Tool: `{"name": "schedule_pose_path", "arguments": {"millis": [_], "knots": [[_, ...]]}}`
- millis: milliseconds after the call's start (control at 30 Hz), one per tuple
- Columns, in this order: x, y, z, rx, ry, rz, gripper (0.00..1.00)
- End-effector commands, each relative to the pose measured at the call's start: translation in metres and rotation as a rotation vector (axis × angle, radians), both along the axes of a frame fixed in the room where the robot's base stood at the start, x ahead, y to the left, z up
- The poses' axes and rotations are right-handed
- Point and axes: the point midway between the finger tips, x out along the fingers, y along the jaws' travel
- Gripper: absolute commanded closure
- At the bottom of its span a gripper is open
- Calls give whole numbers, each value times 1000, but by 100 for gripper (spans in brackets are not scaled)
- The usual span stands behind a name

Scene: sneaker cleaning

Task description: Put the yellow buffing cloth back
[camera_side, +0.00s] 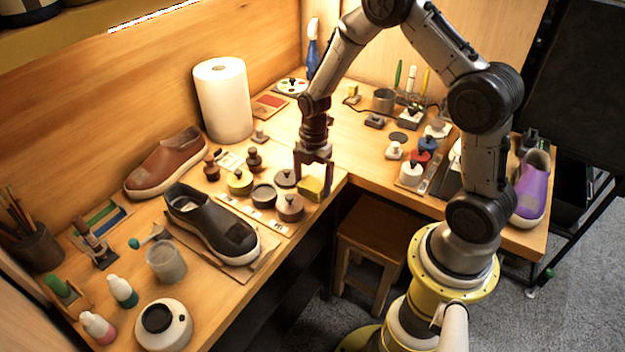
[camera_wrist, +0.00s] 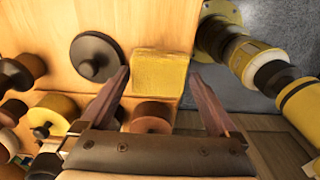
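A yellow block-like piece (camera_side: 312,188), which I take as the yellow buffing cloth, lies close to the table's front edge. In the wrist view the yellow cloth (camera_wrist: 162,72) shows between and just beyond my fingertips. My gripper (camera_side: 313,177) points down over it, with one finger on each side. In the wrist view my gripper (camera_wrist: 160,78) has its fingers wide apart, with small gaps beside the cloth. I cannot tell whether the fingertips reach down to its sides. The place where the cloth belongs cannot be made out.
Round tins, including a brown one (camera_side: 290,208) and a yellow one (camera_side: 240,182), stand left of the cloth. A dark knobbed lid (camera_wrist: 97,57) is close to my left finger. A black shoe (camera_side: 212,224) and a paper roll (camera_side: 222,100) are farther left. Bare table lies behind my gripper.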

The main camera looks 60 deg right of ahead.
Motion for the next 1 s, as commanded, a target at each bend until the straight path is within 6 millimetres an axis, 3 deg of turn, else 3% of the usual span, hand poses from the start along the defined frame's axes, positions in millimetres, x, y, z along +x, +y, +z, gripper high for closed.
{"name": "schedule_pose_path", "arguments": {"millis": [367, 800, 1000], "knots": [[1, -1, 9, -1, -4, 0, 0], [2, -5, 92, -2, -6, 0, 0], [2, -7, 117, -1, -3, 0, 0]]}}
